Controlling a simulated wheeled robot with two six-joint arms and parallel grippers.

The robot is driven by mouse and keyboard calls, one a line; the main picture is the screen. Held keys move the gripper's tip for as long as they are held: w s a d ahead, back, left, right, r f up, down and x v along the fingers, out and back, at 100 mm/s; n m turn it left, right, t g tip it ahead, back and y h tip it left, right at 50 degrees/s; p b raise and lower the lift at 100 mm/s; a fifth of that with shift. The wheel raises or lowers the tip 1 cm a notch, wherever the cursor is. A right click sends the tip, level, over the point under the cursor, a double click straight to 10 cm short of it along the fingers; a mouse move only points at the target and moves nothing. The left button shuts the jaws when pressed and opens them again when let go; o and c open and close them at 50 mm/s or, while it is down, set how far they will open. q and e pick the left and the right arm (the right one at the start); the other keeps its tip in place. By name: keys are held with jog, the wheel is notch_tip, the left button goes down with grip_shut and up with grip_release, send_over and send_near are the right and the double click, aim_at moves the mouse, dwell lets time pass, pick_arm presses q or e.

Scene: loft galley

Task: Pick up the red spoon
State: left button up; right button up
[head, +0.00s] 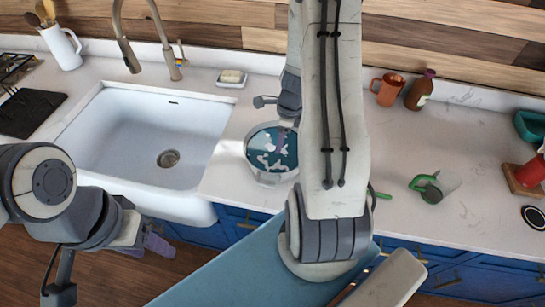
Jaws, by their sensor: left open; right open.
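I cannot make out a red spoon; my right arm hides part of the counter. A round bowl (261,138) with a teal and white inside stands on the counter right of the sink. My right gripper (281,139) is at this bowl, its purple finger seen against the teal inside; it is open, and the rest is largely hidden by the arm. I cannot tell whether it touches the bowl. My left gripper (152,244) is open, low in front of the sink and away from the bowl.
The sink (140,140) with its faucet is at left. A white jug (62,48) holds utensils. A soap dish (232,79), copper mug (388,90), bottle (420,91), green-handled glass mug (436,187) and red object (531,172) stand on the counter. The right counter has clear room.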

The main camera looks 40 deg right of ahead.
aim_at(276, 158)
notch_tip(276, 158, down, 3)
jog(key=shift+w+a+r, duration=0.1)
jog(key=shift+a+r, duration=0.05)
jog(key=shift+r, duration=0.05)
jog(key=f, duration=0.1)
jog(key=f+b, duration=0.1)
jog(key=f, duration=0.1)
jog(key=f+b, duration=0.1)
jog(key=shift+a+f, duration=0.25)
jog(key=shift+f, duration=0.15)
grip_shut()
